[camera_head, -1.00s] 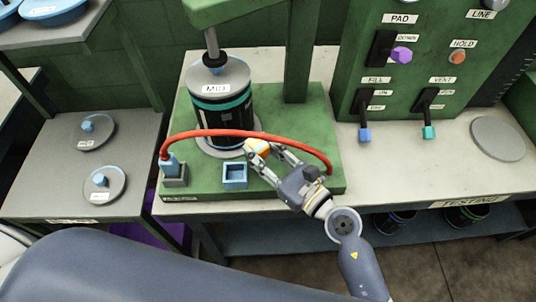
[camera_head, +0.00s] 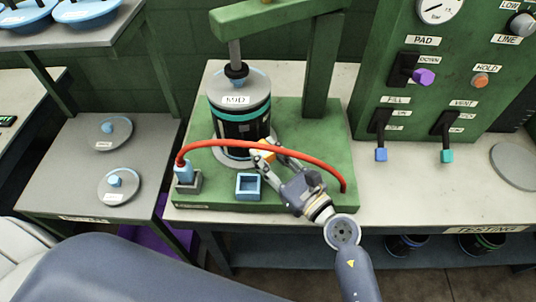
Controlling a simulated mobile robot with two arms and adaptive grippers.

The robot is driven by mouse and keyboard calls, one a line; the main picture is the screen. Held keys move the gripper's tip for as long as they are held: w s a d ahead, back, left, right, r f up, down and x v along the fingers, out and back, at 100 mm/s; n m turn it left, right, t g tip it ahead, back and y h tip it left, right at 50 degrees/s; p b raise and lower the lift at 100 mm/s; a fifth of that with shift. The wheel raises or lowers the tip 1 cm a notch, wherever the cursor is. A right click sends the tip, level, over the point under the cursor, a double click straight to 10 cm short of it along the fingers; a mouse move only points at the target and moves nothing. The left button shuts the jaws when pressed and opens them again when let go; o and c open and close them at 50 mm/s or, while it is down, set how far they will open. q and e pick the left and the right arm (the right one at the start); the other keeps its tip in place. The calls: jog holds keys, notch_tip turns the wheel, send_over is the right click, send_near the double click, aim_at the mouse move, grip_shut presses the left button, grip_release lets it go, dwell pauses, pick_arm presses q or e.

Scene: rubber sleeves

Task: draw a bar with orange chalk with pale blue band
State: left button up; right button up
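My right gripper (camera_head: 264,154) is in front of the lower right side of a dark cylinder (camera_head: 241,132) with teal bands and a label on its lid. An orange piece (camera_head: 266,146), which looks like the chalk, shows between its fingertips, partly hidden by the red hose and a finger. A pale blue band on it cannot be made out. Whether the chalk touches the cylinder is unclear. No drawn bar can be made out on the cylinder. My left gripper is out of view.
A red hose (camera_head: 231,143) arches across the cylinder's front and over my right gripper. A small open blue box (camera_head: 248,186) sits on the green base (camera_head: 215,200). A control panel (camera_head: 450,60) with levers stands at right. Lidded discs (camera_head: 119,186) lie on the left table.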

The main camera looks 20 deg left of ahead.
jog(key=shift+x, duration=0.95)
jog(key=shift+d, duration=0.1)
jog(key=shift+w+d+b, duration=0.15)
jog(key=shift+w+d, duration=0.35)
jog(key=shift+w, duration=0.2)
jog(key=shift+w+d+b, duration=0.15)
jog(key=shift+w+d, duration=0.35)
jog(key=shift+w, duration=0.2)
jog(key=shift+w+d, duration=0.1)
jog(key=shift+w, duration=0.1)
jog(key=shift+s+a+r+p, duration=0.1)
jog(key=shift+s+a+p, duration=0.8)
jog(key=shift+s, duration=0.35)
jog(key=shift+s+a, duration=0.35)
jog(key=shift+s, duration=0.05)
